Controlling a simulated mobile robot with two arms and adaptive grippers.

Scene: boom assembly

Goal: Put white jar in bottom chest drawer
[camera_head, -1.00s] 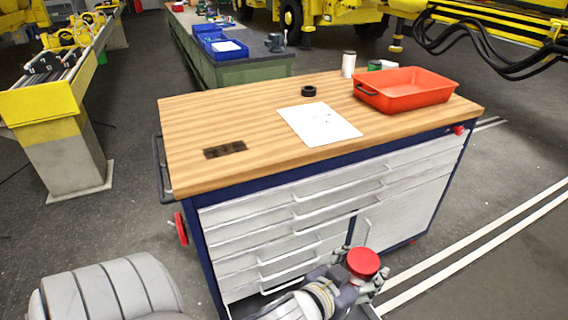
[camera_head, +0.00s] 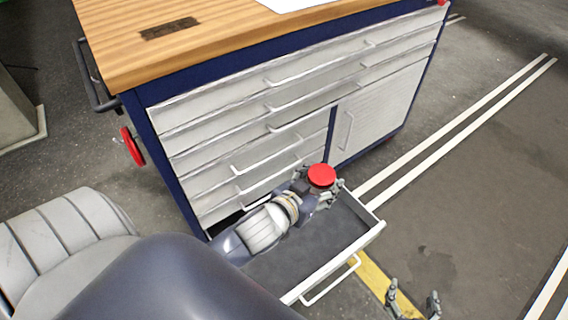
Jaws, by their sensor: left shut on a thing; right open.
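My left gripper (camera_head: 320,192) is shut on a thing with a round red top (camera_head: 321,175). The body below the red top is mostly hidden by the fingers, so I cannot tell its colour or whether it is the white jar. The bottom drawer (camera_head: 338,262) of the chest is pulled out, with a dark floor and a white front. My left gripper and forearm are over the drawer, near its back right part. The visible drawer floor is bare. My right gripper (camera_head: 412,303) is open and empty at the bottom edge, right of the drawer front.
The chest (camera_head: 225,137) has several white drawers, shut above the open one, and a side door (camera_head: 372,118). Its wooden top (camera_head: 120,50) bears a sheet of paper (camera_head: 293,4). The floor to the right is clear.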

